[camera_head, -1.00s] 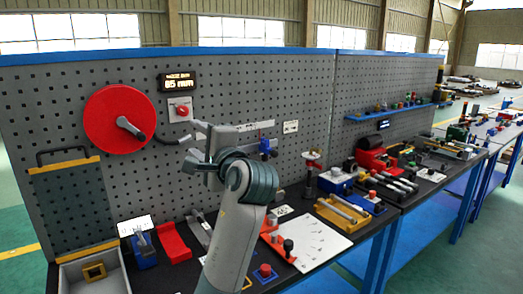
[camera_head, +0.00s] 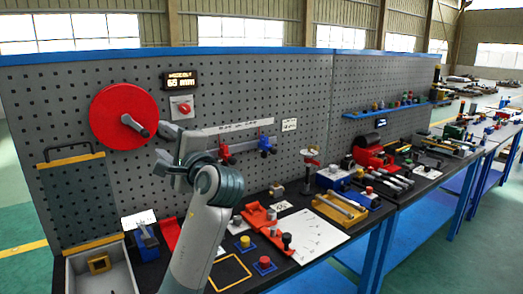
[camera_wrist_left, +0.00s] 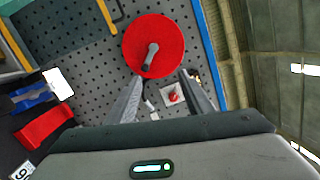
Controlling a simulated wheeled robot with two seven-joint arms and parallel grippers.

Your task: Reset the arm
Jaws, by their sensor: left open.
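My left arm rises from the bottom of the head view. Its left gripper (camera_head: 164,148) is in front of the pegboard (camera_head: 300,110), just right of and below a red wheel (camera_head: 112,112) with a dark crank handle (camera_head: 136,126). In the left wrist view, the gripper's two fingers (camera_wrist_left: 161,92) are spread with nothing between them. The red wheel (camera_wrist_left: 153,45) and its handle (camera_wrist_left: 151,56) lie beyond the fingertips, apparently apart from them. My right gripper is in neither view.
A small display (camera_head: 181,79) and a red knob box (camera_head: 181,107) sit above the gripper. A rail with red and blue clamps (camera_head: 265,146) is to the right. The crowded bench below holds a grey tray (camera_head: 72,265), a blue fixture (camera_head: 146,246) and a white sheet (camera_head: 310,235).

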